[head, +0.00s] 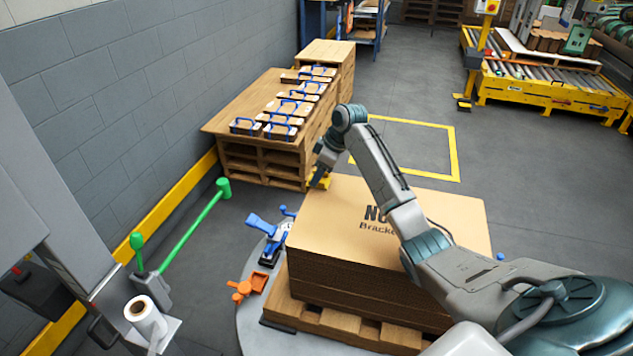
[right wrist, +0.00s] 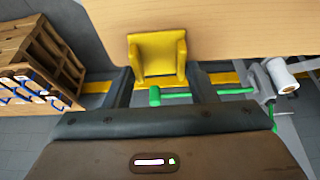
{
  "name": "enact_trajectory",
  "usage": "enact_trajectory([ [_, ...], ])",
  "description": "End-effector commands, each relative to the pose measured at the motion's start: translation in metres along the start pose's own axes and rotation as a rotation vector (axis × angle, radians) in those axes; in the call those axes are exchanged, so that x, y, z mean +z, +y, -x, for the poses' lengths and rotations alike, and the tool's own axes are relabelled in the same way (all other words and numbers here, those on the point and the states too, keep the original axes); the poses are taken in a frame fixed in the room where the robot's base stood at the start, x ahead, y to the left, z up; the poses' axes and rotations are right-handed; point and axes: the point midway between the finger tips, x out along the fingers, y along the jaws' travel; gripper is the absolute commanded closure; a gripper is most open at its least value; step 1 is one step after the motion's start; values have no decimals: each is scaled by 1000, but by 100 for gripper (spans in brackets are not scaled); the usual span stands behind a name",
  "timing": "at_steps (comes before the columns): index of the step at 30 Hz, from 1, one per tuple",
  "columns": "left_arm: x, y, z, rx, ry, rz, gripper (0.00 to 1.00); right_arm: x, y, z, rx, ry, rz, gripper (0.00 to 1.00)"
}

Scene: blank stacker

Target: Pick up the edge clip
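The edge clip is a yellow bracket (head: 325,184) at the far left corner of the cardboard stack (head: 335,230) in the head view, partly covered by my right gripper. In the right wrist view the edge clip (right wrist: 158,55) sits at the board's edge, just ahead of the fingers. My right gripper (head: 318,178) reaches down to it from above. In the right wrist view its two dark fingers (right wrist: 162,85) are wide apart, one to each side of the clip, with no clear contact. My left gripper is not in view.
The stack rests on a wooden pallet (head: 340,325) on a round grey plate. Blue and orange clamps (head: 247,287) stand left of it, near a green bar (head: 190,235). Pallets with blue-handled blocks (head: 290,110) stand behind. Floor is free within the yellow square.

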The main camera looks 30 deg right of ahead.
Motion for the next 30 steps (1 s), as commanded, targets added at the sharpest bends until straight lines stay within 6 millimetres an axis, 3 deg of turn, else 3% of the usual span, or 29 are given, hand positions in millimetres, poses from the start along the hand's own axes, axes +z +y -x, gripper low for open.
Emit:
enact_trajectory([
  [1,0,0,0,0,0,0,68,0,0,0,0,0,0,59],
  [3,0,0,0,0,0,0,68,0,0,0,0,0,0,70],
  [13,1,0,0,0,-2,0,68,-3,1,6,2,2,0,70],
  [24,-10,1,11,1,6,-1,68,-30,1,70,3,4,1,70],
  [30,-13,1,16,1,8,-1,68,-38,0,90,1,1,0,70],
])
